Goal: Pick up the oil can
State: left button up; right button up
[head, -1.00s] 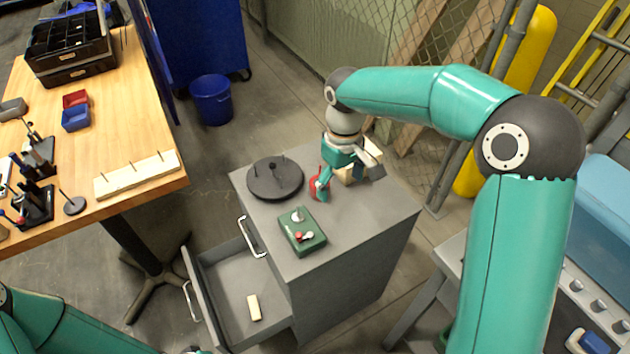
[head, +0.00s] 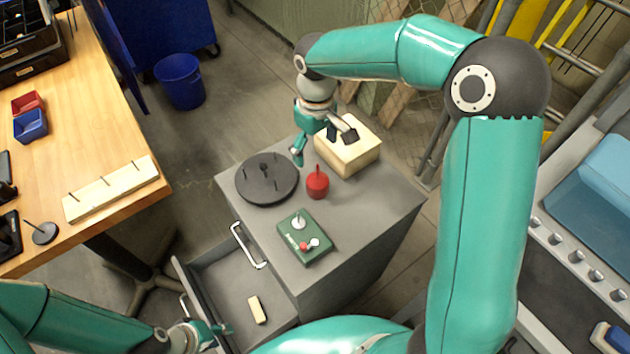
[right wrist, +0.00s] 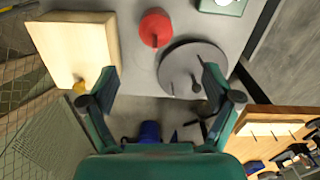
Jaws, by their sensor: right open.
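The red oil can (head: 317,183) stands upright on the grey cabinet top (head: 365,215), between the round dark disc and the pale wooden block. In the right wrist view the oil can (right wrist: 156,28) shows beyond the fingertips, near the top edge. My right gripper (head: 324,146) is open and empty, above the back of the cabinet and apart from the can; its spread fingers (right wrist: 157,74) also show in the right wrist view. My left gripper (head: 218,330) is at the open drawer's front; its fingers are too small to judge.
The dark disc (head: 267,180) with pegs, the wooden block (head: 350,160) and a green control box (head: 305,237) stand around the can. The open drawer (head: 230,285) holds a small cream block (head: 257,309). A wooden workbench (head: 105,130) is at left.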

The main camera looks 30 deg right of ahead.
aim_at(318, 175)
notch_tip(318, 175, down, 8)
jog(key=shift+f, duration=0.1)
jog(key=shift+s+d+f+p, duration=0.1)
jog(key=shift+d+f+p, duration=0.1)
jog(key=shift+f, duration=0.65)
jog(key=shift+w+d+f+p, duration=0.1)
jog(key=shift+f+p, duration=0.15)
jog(key=shift+f, duration=0.6)
jog(key=shift+s+d+f+p, duration=0.1)
jog(key=shift+f+p, duration=0.1)
jog(key=shift+f, duration=0.65)
jog(key=shift+c, duration=0.3)
jog(key=c, duration=1.3)
jog(key=shift+r, duration=0.15)
